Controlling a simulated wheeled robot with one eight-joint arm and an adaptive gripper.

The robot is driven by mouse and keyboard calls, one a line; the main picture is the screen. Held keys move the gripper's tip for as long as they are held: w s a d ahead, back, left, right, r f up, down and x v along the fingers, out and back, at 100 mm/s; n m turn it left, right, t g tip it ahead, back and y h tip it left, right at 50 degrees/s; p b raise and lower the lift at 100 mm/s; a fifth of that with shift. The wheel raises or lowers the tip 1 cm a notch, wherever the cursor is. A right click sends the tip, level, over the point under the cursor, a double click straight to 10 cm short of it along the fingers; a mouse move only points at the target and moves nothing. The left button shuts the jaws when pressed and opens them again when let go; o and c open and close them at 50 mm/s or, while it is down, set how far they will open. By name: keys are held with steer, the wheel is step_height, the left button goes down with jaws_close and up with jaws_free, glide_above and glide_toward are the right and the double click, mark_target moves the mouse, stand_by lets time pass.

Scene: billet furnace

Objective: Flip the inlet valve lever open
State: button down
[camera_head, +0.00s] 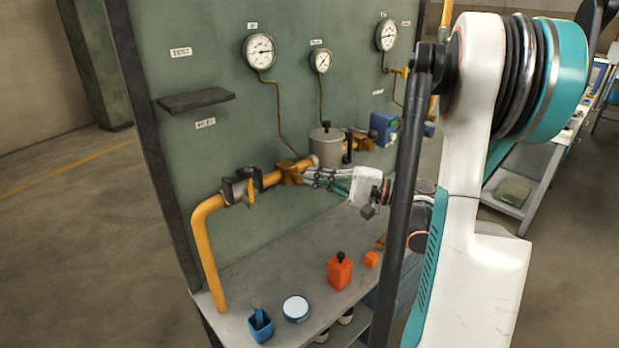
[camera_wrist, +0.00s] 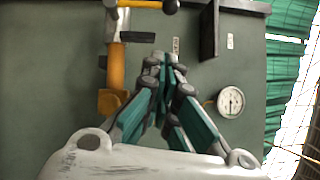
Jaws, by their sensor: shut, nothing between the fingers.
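The inlet valve appears to be the dark valve body (camera_head: 232,191) on the yellow pipe at the left of the panel. A short yellow lever (camera_head: 250,192) shows at its right side, pointing down. In the wrist view the valve (camera_wrist: 118,38) is at the top left, partly cut off by the frame edge. My gripper (camera_head: 307,178) is shut and empty, right of the valve and close to the pipe's brass fitting. In the wrist view its fingertips (camera_wrist: 165,62) meet, pointing up toward the shelf and apart from the valve.
The yellow pipe (camera_head: 208,250) bends down to the bench (camera_head: 248,285). A grey canister (camera_head: 325,147) sits behind my gripper. A dark shelf (camera_head: 195,99) juts from the panel. A blue container (camera_head: 261,326), a round tin (camera_head: 296,308) and an orange bottle (camera_head: 339,272) stand below.

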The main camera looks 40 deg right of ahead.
mark_target(249, 173)
steer(key=w+a+r+b, duration=0.1)
steer(key=w+a, duration=0.5)
steer(key=a, duration=0.2)
steer(key=shift+w+a+r+b, duration=0.2)
steer(key=shift+w+r+b, duration=0.05)
steer(key=shift+w+b, duration=0.15)
steer(key=shift+a+r+n+g+p, duration=0.3)
steer(key=shift+a+n+g+p, duration=0.25)
steer(key=shift+p, duration=0.2)
steer(key=shift+a+r+n+g+h+p, duration=0.2)
steer(key=shift+a+n+p, duration=0.25)
steer(key=shift+n+p, duration=0.1)
steer(key=shift+a+r+n+g+h+p, duration=0.2)
steer(key=shift+a+n+p, duration=0.2)
steer(key=shift+p, duration=0.15)
steer(key=shift+s+a+r+n+g+h+p, duration=0.15)
steer(key=shift+a+n+g+h+p, duration=0.45)
steer(key=shift+a+n+p, duration=0.5)
steer(key=shift+a+f+n+g+h+p, duration=0.2)
steer(key=shift+a+f+n+h+p, duration=0.1)
steer(key=shift+a+n+h+p, duration=0.4)
steer(key=shift+a+f+n+g+h+p, duration=0.25)
steer(key=shift+a+n+h, duration=0.25)
steer(key=shift+a, duration=0.4)
steer(key=shift+a+f+n+g+h+p, duration=0.1)
steer(key=shift+a+f+n+h+p, duration=0.4)
steer(key=shift+a, duration=0.3)
steer(key=shift+r, duration=0.15)
